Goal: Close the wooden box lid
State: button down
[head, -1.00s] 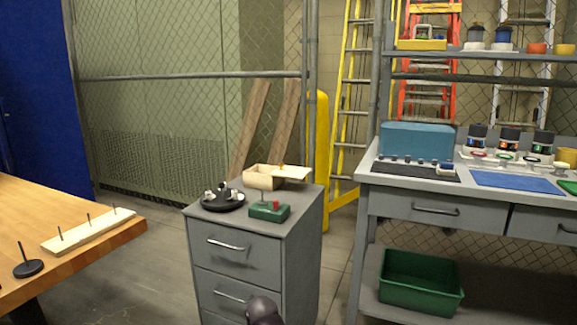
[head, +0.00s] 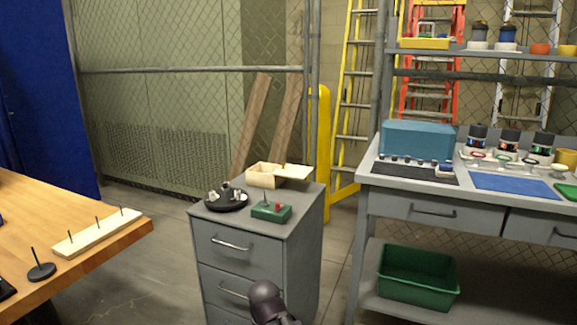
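The small light wooden box (head: 262,180) stands on top of the grey drawer cabinet (head: 303,206), toward its back. Its lid (head: 293,171) is open and sticks out flat to the right of the box. A small orange-brown spot shows near the lid's left end. A dark rounded part of my arm shows at the bottom edge, in front of the cabinet. My gripper's fingers cannot be made out, and nothing of mine touches the box.
A black round tray with small parts (head: 227,201) and a green box with a red knob (head: 271,212) stand in front of the wooden box. A wooden table (head: 110,240) is at left, a grey workbench (head: 385,172) at right. Floor shows between table and cabinet.

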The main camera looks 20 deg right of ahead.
aim_at(286, 169)
jog(key=z, duration=0.05)
jog(key=k, duration=1.35)
jog(key=z, duration=0.45)
jog(key=i, duration=1.6)
jog(key=u, duration=0.2)
